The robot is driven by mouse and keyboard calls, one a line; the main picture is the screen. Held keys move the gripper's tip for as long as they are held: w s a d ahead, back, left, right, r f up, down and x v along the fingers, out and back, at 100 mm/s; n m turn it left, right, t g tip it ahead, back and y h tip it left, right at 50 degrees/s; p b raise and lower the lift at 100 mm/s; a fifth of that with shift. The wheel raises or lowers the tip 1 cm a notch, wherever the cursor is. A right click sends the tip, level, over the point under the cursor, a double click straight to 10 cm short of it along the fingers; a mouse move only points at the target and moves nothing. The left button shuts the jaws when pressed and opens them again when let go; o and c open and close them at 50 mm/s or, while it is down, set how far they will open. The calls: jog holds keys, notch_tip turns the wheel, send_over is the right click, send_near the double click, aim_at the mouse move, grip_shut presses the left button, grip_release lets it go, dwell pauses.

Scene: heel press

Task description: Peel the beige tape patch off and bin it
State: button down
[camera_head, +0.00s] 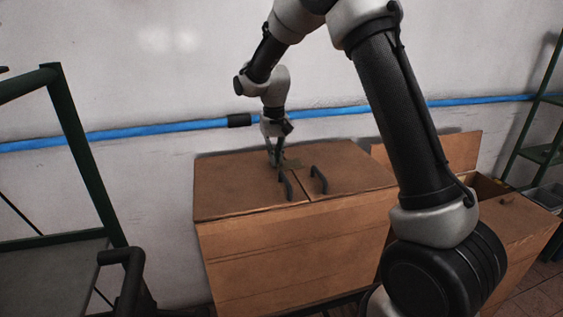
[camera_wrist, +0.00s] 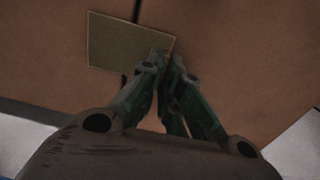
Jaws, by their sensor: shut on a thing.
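The beige tape patch (camera_wrist: 118,42) lies across the dark seam between two brown lid panels in the wrist view. In the head view the patch (camera_head: 292,164) shows small and dull on top of the brown cabinet (camera_head: 290,255). My gripper (camera_wrist: 167,58) is shut on the patch's near right corner. The rest of the patch looks flat over the seam; I cannot tell if any edge is lifted. In the head view my gripper (camera_head: 273,163) points down at the cabinet top, just left of the patch. No bin can be clearly made out.
Two dark handles, a left one (camera_head: 285,186) and a right one (camera_head: 319,179), stand up from the lids near the patch. An open brown box (camera_head: 515,215) stands at the right, with a grey container (camera_head: 546,196) beside it. A green-framed shelf (camera_head: 75,150) stands at the left.

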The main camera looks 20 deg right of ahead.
notch_tip(320, 180, up, 13)
dwell(0.7)
